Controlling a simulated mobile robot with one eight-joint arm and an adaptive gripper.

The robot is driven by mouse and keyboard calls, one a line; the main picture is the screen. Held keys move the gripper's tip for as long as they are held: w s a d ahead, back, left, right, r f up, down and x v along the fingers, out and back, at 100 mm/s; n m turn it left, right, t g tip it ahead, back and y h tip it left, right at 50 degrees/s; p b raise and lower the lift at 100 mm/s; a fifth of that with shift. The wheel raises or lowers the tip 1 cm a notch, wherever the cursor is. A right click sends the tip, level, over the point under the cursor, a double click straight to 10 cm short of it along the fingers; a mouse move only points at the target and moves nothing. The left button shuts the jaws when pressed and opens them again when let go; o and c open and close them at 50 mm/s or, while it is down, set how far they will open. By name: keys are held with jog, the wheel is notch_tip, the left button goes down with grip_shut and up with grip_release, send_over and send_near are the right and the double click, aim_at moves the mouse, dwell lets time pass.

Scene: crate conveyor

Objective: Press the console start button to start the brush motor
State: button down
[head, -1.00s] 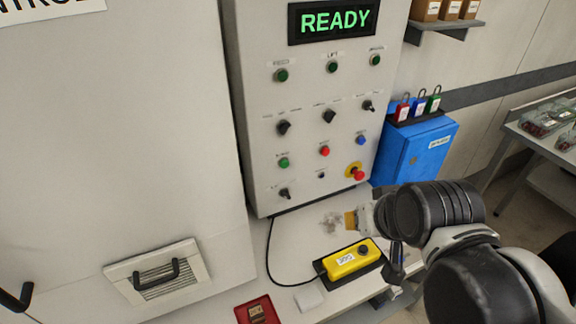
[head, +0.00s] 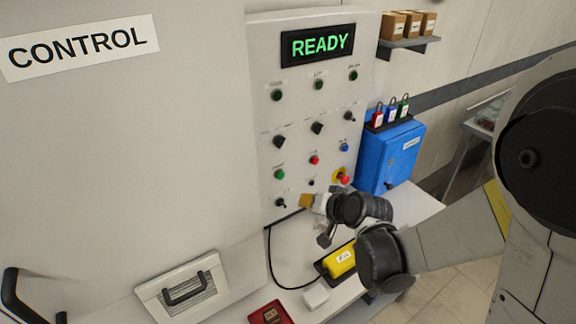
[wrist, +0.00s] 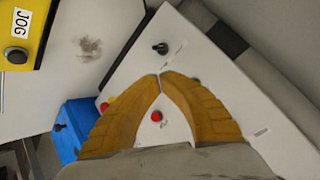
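The console (head: 262,140) stands upright with a display (head: 317,45) reading READY in green. A green button (head: 279,174) sits at the left of its lower button row and is likely the start button; its label is too small to read. A red button (head: 314,160) and a blue button (head: 343,147) are to its right. My gripper (head: 305,201) is in front of the console's lower part, below and right of the green button. In the wrist view its yellow fingertips (wrist: 160,76) meet with nothing between them. The red button shows beyond the gap behind the tips.
A red emergency stop (head: 343,179) and a black knob (head: 280,202) are close to my gripper. A yellow JOG pendant (head: 341,258) and its cable lie on the bench below. A blue box (head: 400,155) with padlocks stands right of the console.

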aim_at(281, 176)
jog(key=shift+w+f, duration=0.1)
jog(key=shift+f, duration=0.2)
jog(key=shift+a, duration=0.1)
jog(key=w+a, duration=0.4)
jog(key=w, duration=0.3)
jog(key=shift+w+a+p, duration=0.15)
jog(key=shift+a+p, duration=0.15)
jog(key=shift+a, duration=0.1)
jog(key=shift+w+a, duration=0.1)
jog(key=shift+w, duration=0.05)
dwell(1.3)
jog(key=shift+w+a, duration=0.15)
jog(key=shift+w, duration=0.05)
jog(key=shift+w+a, duration=0.25)
jog(key=shift+w, duration=0.15)
dwell(0.7)
dwell(0.3)
jog(key=shift+s+d+b, duration=0.4)
jog(key=shift+s+d, duration=0.1)
jog(key=shift+s, duration=0.25)
jog(key=shift+s+d, duration=0.1)
